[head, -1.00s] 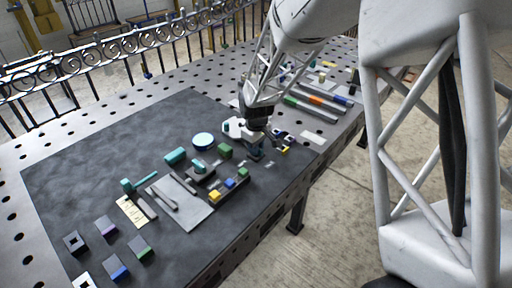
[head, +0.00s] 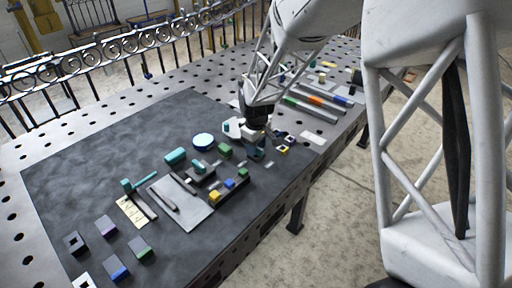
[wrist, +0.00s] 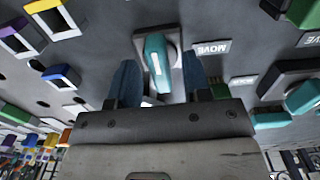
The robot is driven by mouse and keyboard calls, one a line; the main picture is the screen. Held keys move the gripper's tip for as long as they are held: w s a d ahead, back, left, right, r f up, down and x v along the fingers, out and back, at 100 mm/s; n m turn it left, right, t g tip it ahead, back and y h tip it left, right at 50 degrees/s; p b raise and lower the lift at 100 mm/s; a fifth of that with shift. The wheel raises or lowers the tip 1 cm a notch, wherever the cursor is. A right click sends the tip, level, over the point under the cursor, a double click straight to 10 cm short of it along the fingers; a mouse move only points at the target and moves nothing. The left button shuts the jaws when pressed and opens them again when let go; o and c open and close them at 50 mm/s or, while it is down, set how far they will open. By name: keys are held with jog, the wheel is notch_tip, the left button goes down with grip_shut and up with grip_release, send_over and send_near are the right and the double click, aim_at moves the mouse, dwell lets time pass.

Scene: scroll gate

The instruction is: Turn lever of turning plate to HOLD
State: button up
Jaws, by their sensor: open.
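In the wrist view a teal lever (wrist: 156,62) with a white line along its top stands on a dark square turning plate (wrist: 174,40). My gripper (wrist: 159,68) is open, with one blue finger on each side of the lever. A gap shows on both sides near the fingertips; I cannot tell if either finger touches lower down. A label reading MOVE (wrist: 210,48) lies right of the plate; a smaller label (wrist: 243,81) is too small to read. In the head view my gripper (head: 255,150) is low over the dark mat's right edge and hides the lever.
In the wrist view, another teal-handled fixture (wrist: 303,96) is at right, and coloured blocks (wrist: 62,76) are at left. In the head view, a grey panel (head: 188,212) and a block tray (head: 230,190) lie left of my gripper. The mat's far left is clear.

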jog(key=shift+r, duration=3.65)
jog(key=shift+s, duration=0.1)
jog(key=shift+s+d+r, duration=0.15)
jog(key=shift+d+r, duration=0.05)
jog(key=shift+r, duration=0.1)
jog(key=s+d+r+m+t, duration=0.1)
jog(key=s+d+r+m, duration=0.2)
jog(key=s, duration=0.9)
jog(key=s+d+r+m, duration=0.3)
jog(key=s+d+r, duration=0.2)
jog(key=s, duration=0.7)
jog(key=s+d+r+m+t, duration=0.1)
jog(key=s+d+r+m, duration=0.2)
jog(key=s, duration=0.8)
notch_tip(320, 180, up, 3)
jog(key=shift+s+d+f+t, duration=0.1)
jog(key=shift+s+d+t, duration=0.25)
jog(key=shift+d, duration=0.6)
